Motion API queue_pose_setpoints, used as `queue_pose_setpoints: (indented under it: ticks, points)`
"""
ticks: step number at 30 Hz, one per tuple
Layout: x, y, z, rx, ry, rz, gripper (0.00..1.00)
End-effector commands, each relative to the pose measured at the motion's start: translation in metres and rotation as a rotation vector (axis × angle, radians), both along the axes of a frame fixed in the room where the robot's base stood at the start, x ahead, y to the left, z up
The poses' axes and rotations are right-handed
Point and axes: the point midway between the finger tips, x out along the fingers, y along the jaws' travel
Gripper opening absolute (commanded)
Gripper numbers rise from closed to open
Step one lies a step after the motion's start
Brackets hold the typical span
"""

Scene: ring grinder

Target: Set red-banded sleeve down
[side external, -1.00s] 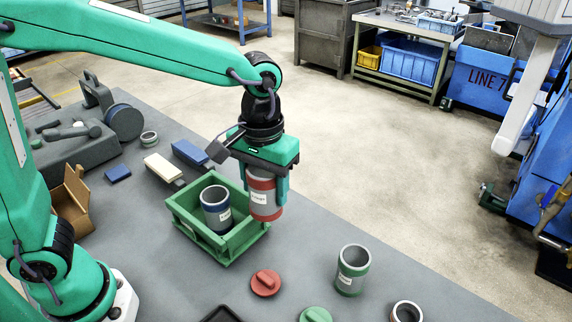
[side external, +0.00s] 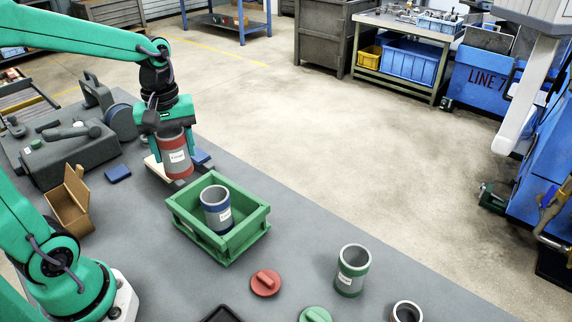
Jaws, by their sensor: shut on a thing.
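The red-banded sleeve (side external: 177,158) is a grey cylinder with red bands and a white label. My gripper (side external: 168,141) is shut on it and holds it upright near the blocks behind the green crate. I cannot tell whether its base touches anything. The green crate (side external: 244,244) stands on the grey bench with a blue-banded sleeve (side external: 216,209) upright inside it. A green-banded sleeve (side external: 352,270) stands on the bench at the right.
A red lid (side external: 266,283) and a green lid (side external: 315,314) lie in front. A cream block (side external: 156,167) and a blue block (side external: 201,157) lie beside the held sleeve. A cardboard box (side external: 69,203) is at the left. The grey grinder (side external: 65,150) stands behind.

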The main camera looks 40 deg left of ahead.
Motion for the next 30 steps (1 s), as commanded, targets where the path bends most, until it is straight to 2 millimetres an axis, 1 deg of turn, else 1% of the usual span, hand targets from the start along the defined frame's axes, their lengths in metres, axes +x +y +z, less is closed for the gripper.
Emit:
queue_pose_setpoints:
  ticks: [1,6,15,16,18,24,27,30]
  points:
    - [-0.007,0.01,0.0,0.0,0.0,0.047,0.31]
    - [-0.026,0.035,-0.002,0.0,0.0,0.183,0.31]
    - [-0.051,0.06,-0.004,0.0,0.0,0.349,0.31]
    - [-0.053,0.062,-0.005,0.0,0.0,0.362,0.31]
    - [-0.052,0.06,-0.019,-0.002,0.005,0.352,0.31]
    - [-0.052,0.06,-0.044,-0.001,0.004,0.349,0.31]
    - [-0.051,0.06,-0.051,-0.001,0.003,0.349,0.31]
    - [-0.051,0.06,-0.054,-0.001,0.001,0.349,0.31]
